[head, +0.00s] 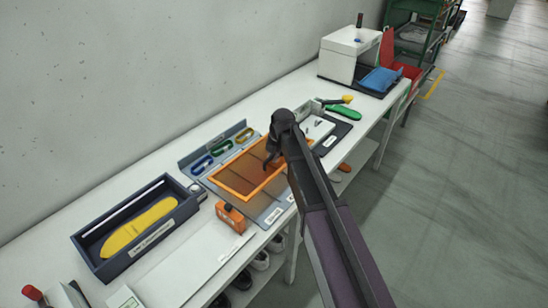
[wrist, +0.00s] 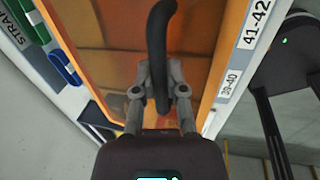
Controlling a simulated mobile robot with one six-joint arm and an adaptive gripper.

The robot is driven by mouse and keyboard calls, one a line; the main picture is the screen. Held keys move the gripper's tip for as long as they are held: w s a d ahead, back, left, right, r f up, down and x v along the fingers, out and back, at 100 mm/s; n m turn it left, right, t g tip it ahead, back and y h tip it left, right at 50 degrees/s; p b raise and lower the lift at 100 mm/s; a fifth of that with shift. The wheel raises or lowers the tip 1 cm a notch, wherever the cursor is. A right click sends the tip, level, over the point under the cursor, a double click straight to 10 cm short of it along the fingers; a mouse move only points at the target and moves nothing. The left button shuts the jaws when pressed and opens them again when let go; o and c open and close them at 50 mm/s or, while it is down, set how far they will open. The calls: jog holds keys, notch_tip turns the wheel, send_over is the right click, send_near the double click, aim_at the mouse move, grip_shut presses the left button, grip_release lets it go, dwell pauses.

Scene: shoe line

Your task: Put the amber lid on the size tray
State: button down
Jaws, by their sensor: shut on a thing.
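The amber lid (head: 241,173) has an orange frame, a see-through amber panel and a dark curved handle. My gripper (head: 273,161) is shut on the handle (wrist: 159,45), between its fingertips (wrist: 159,88) in the wrist view. The lid is over the grey-blue size tray (head: 268,205), whose near side with a white label sticks out past the lid. Size labels "39-40" and "41-42" show beside the lid's edge in the wrist view. I cannot tell whether the lid touches the tray. My arm hides part of the lid's right side.
Blue, green and yellow looped pieces (head: 222,147) lie in a rack behind the tray. An orange device (head: 230,216) stands close in front. A dark box with a yellow insole (head: 138,228) is at left; a green-handled tool (head: 342,113) is at right.

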jog(key=shift+s+d+f+b+x, duration=0.1)
jog(key=shift+s+d+b+x, duration=0.15)
jog(key=shift+b+x, duration=1.15)
jog(key=shift+s+d+f+b+x, duration=0.15)
jog(key=shift+d+b+x, duration=0.1)
jog(key=shift+b+x, duration=1.1)
jog(key=shift+s+d+r+b+x, duration=0.1)
jog(key=shift+s+d+b+x, duration=0.1)
jog(key=shift+b+x, duration=1.2)
jog(key=c, duration=0.6)
grip_release()
jog(key=shift+w, duration=0.1)
